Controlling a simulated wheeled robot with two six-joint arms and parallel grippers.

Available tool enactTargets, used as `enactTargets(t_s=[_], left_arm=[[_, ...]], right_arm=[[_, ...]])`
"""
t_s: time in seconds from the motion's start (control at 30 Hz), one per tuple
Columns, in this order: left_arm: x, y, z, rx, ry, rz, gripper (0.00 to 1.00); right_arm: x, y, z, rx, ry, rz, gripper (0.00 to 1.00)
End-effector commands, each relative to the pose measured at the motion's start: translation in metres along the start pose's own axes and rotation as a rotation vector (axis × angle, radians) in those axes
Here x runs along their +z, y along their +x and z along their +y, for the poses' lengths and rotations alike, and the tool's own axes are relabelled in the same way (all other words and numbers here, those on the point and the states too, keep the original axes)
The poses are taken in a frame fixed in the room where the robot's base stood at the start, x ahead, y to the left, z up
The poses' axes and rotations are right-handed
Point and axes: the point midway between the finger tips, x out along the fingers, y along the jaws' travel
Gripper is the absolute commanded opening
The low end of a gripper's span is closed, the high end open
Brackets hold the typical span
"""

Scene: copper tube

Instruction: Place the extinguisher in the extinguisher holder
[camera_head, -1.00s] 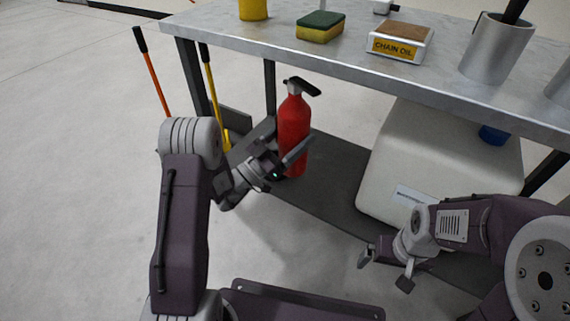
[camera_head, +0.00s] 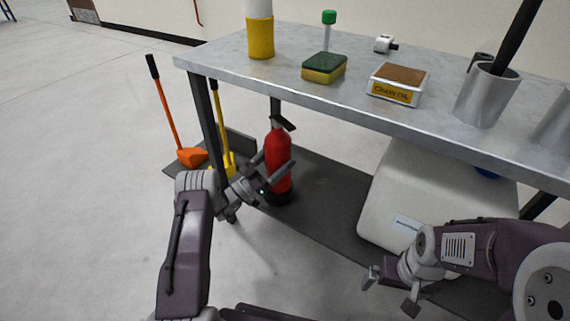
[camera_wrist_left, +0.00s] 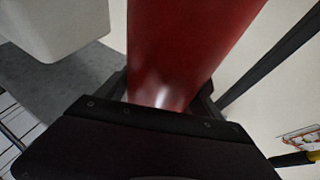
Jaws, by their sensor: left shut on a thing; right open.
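The red extinguisher (camera_head: 279,163) with its black handle stands upright at the dark lower shelf (camera_head: 325,205), under the tabletop. My left gripper (camera_head: 270,174) is shut on its body, with fingers on both sides. In the left wrist view the red body (camera_wrist_left: 185,50) fills the middle, right against the gripper. I cannot tell whether its base touches the shelf. My right gripper (camera_head: 390,286) is open and empty, in front of the white container. I cannot make out an extinguisher holder.
A metal table (camera_head: 225,62) carries a sponge (camera_head: 324,68), a chain oil box (camera_head: 397,84), a yellow-based bottle (camera_head: 260,38) and a metal cup (camera_head: 487,95). A white container (camera_head: 400,190) stands right of the extinguisher. Orange (camera_head: 165,105) and yellow (camera_head: 222,125) handled tools stand left.

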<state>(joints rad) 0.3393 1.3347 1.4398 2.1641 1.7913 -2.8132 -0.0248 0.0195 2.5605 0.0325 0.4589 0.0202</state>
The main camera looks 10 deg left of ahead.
Motion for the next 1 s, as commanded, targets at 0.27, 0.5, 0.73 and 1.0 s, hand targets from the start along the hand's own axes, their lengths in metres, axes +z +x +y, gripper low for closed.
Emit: enactTargets(t_s=[0.27, 0.5, 0.73, 1.0], left_arm=[[0.006, -0.003, -0.005, 0.000, 0.003, 0.004, 0.03], [0.039, -0.017, -0.004, 0.000, 0.002, 0.004, 0.03], [0.036, -0.016, -0.004, 0.000, 0.002, 0.003, 0.03], [0.040, -0.017, -0.004, -0.002, -0.002, -0.004, 0.98]], right_arm=[[0.001, 0.009, 0.000, 0.000, 0.000, 0.001, 0.99], [0.004, 0.042, 0.001, 0.000, 0.000, 0.001, 0.99], [0.004, 0.038, 0.001, 0.000, 0.000, 0.001, 0.99], [0.004, 0.039, 0.001, 0.000, 0.000, 0.001, 0.99]])
